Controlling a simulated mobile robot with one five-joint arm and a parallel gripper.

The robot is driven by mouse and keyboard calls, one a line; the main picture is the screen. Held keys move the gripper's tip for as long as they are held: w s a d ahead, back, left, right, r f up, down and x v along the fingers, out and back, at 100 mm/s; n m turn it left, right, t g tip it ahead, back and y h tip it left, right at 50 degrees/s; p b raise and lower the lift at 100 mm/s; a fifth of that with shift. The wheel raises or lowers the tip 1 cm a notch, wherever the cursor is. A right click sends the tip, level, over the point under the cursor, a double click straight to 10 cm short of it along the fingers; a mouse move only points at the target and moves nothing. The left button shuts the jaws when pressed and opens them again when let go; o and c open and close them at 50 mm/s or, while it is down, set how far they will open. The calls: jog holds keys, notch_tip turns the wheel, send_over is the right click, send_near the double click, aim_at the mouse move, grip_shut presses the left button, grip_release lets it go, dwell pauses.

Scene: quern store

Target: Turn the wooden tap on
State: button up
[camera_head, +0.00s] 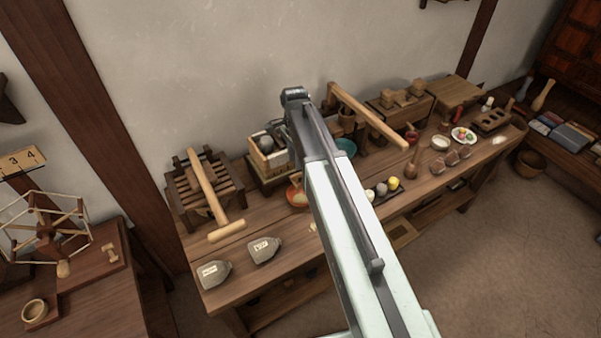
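I cannot make out a wooden tap for certain; part of the long wooden bench (322,211) is hidden behind my arm. My arm reaches up across the middle of the picture to a dark joint near the wall. My gripper (277,133) seems to hang just left of that joint, dark and mostly hidden, by a small wooden box (262,160) on the bench. Its fingers do not show clearly. A teal bowl (346,147) shows just right of my arm, and an orange-brown bowl (297,196) is on its left.
A slatted wooden frame with a long-handled mallet (226,231) and two labelled grey weights (264,250) are on the bench's left. A long wooden beam (370,117) slants over the back. A side table (95,300) stands left. Floor at right (520,250) is clear.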

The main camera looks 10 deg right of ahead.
aim_at(296, 178)
notch_tip(296, 178, down, 6)
jog(key=b, duration=0.5)
jog(key=shift+f, duration=0.1)
grip_shut()
